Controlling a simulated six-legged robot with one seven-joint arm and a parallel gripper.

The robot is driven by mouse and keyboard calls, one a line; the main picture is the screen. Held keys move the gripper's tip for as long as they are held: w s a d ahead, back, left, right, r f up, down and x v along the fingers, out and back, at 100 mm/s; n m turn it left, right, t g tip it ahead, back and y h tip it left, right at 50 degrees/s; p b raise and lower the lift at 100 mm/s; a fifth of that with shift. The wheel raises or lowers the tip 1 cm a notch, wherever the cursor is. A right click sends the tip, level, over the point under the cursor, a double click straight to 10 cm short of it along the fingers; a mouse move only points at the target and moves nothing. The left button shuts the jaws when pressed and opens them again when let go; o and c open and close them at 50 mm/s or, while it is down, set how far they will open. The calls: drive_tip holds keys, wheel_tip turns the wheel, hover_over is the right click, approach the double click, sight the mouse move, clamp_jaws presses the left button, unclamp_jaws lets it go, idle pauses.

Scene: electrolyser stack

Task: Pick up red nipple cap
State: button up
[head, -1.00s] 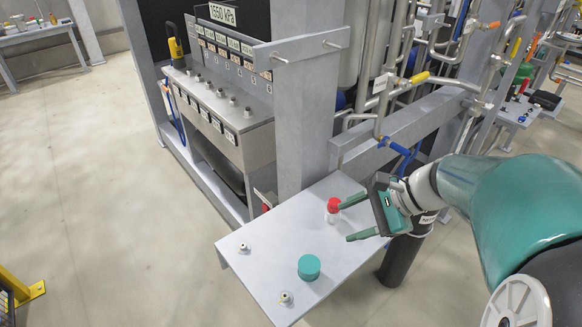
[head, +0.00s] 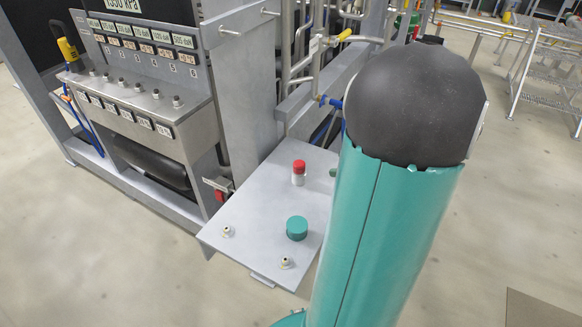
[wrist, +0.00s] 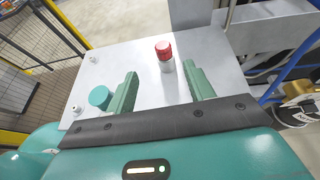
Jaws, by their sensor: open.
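The red nipple cap (head: 299,166) sits upright on top of a small white cylinder (head: 298,180) on a grey shelf plate (head: 262,205). In the wrist view the red cap (wrist: 163,47) shows ahead of and between my two green fingers. My gripper (wrist: 160,72) is open and empty. Its fingers look apart from the cap and cylinder. In the head view my arm hides most of the gripper; only a bit of green finger shows at the arm's edge, right of the cap.
A teal round cap (head: 297,228) and two small fittings (head: 227,231) (head: 286,263) stand on the same plate. A grey post (head: 247,90) and a control panel (head: 140,90) rise behind it. Pipes and blue hoses run at the back right.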

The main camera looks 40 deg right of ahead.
sight(300, 163)
drive_tip(key=x, duration=1.3)
drive_tip(key=shift+w+d+f, duration=0.2)
drive_tip(key=shift+c, duration=0.4)
drive_tip(key=c, duration=1)
drive_tip(key=shift+c, duration=0.2)
drive_tip(key=shift+r, duration=0.15)
